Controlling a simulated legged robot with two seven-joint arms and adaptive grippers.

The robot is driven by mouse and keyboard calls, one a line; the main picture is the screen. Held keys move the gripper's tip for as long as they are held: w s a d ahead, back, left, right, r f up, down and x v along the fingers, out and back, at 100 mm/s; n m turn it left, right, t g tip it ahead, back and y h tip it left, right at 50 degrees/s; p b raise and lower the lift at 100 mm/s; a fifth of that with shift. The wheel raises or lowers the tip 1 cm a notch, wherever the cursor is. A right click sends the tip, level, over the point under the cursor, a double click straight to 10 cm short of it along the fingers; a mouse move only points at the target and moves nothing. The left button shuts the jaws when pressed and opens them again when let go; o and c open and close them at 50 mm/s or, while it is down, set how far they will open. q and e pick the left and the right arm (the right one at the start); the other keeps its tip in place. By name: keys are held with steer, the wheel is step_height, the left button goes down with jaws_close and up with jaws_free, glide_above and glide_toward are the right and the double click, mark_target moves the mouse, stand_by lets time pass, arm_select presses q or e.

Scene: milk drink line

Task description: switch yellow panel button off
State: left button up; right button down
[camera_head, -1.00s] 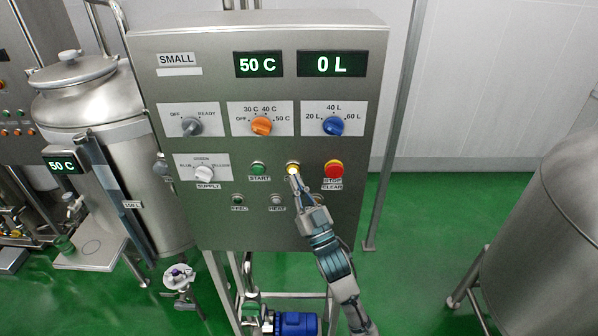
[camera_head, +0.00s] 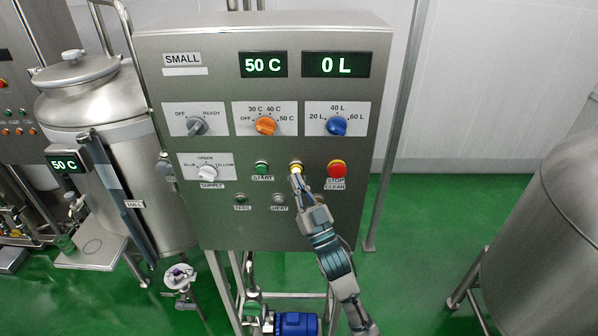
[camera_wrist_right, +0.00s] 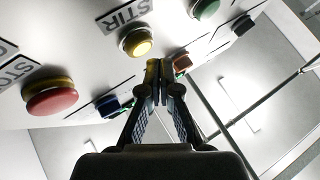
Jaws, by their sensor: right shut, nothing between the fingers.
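The yellow panel button (camera_head: 295,164) is in the middle row of the control panel, between the green START button and the red STOP/CLEAR button. It looks lit in the head view. In the right wrist view the yellow button (camera_wrist_right: 137,42) sits under a STIR label, up and left of the fingertips. My right gripper (camera_head: 297,179) is shut and empty, with its tips just below the button and covering its lower edge. The same gripper (camera_wrist_right: 159,70) shows from behind in the wrist view. I cannot tell whether it touches the button. My left gripper is not in view.
The START button (camera_head: 261,168) and red STOP/CLEAR button (camera_head: 337,168) flank the yellow one. The HEAT button (camera_head: 279,199) is below left. Knobs (camera_head: 265,126) are above. A steel tank (camera_head: 540,230) stands at the right, with green floor between.

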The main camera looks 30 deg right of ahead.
steer(key=shift+w+d+f, duration=0.1)
steer(key=shift+w+d, duration=0.05)
steer(key=shift+d, duration=0.45)
steer(key=shift+w+d+f, duration=0.1)
steer(key=shift+w+d, duration=0.05)
steer(key=shift+d, duration=0.4)
steer(key=shift+w+a+r, duration=0.1)
steer(key=shift+a+r, duration=0.05)
steer(key=shift+a, duration=0.05)
steer(key=shift+d, duration=0.25)
steer(key=shift+a, duration=0.15)
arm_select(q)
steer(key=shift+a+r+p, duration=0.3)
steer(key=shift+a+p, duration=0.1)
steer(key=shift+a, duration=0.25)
arm_select(e)
steer(key=shift+s+a+r, duration=0.1)
steer(key=shift+s+a, duration=0.15)
steer(key=shift+a, duration=0.5)
steer(key=shift+s+a+r, duration=0.1)
steer(key=shift+s+a, duration=0.15)
steer(key=shift+a, duration=0.5)
